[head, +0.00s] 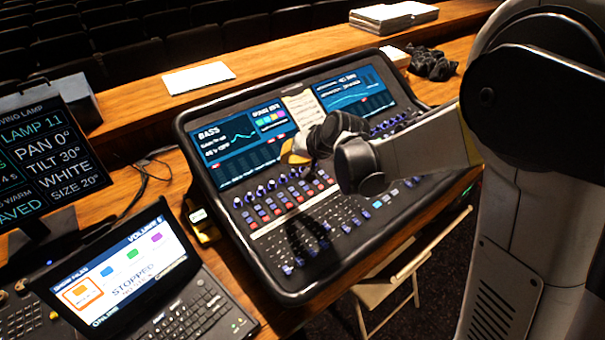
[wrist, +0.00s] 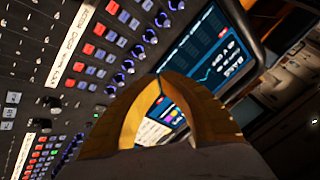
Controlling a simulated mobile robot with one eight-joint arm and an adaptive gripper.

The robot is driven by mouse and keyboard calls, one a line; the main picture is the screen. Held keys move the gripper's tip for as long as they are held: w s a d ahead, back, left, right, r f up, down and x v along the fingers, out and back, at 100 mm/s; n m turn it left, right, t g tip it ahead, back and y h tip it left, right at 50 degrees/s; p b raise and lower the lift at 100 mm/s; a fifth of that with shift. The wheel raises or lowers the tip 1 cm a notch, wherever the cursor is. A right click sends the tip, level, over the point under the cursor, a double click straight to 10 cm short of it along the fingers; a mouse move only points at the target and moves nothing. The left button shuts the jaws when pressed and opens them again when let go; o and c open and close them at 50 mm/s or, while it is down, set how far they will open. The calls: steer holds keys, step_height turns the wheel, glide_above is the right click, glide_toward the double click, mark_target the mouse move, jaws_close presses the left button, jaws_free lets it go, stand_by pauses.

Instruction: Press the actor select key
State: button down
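The mixing desk (head: 262,268) stands on the wooden counter, with rows of small red and blue keys (wrist: 87,48), purple knobs and faders. A white label strip (wrist: 72,45) runs beside the keys in the wrist view; its writing is too small and tilted to read surely. I cannot tell which key is the actor select key. My gripper (head: 294,157) is over the upper middle of the desk, near the knob row and the screens' lower edge. In the wrist view its yellow fingers (wrist: 159,80) meet at the tips, with nothing between them. Contact with the desk cannot be told.
The desk's two screens (head: 240,141) stand behind the keys, with a paper note (head: 303,107) between them. A laptop (head: 180,318) and a lamp display (head: 45,150) are at left. Papers (head: 198,77) and a black bundle (head: 432,64) lie behind. A folding chair (head: 385,291) stands in front.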

mark_target(284, 185)
steer(key=shift+w+f, duration=0.15)
steer(key=shift+f, duration=0.05)
stand_by(0.3)
steer(key=f+b, duration=0.2)
steer(key=f, duration=0.1)
steer(key=f+b, duration=0.4)
steer(key=f, duration=0.1)
steer(key=shift+w+a+f, duration=0.3)
steer(key=shift+w+f, duration=0.05)
steer(key=shift+w, duration=0.05)
steer(key=shift+f+b, duration=0.15)
steer(key=shift+b, duration=0.25)
stand_by(0.7)
steer(key=shift+f+b, duration=0.25)
steer(key=shift+b, duration=0.05)
steer(key=shift+f+b, duration=0.35)
stand_by(0.6)
steer(key=shift+r+p, duration=0.55)
steer(key=shift+r, duration=0.25)
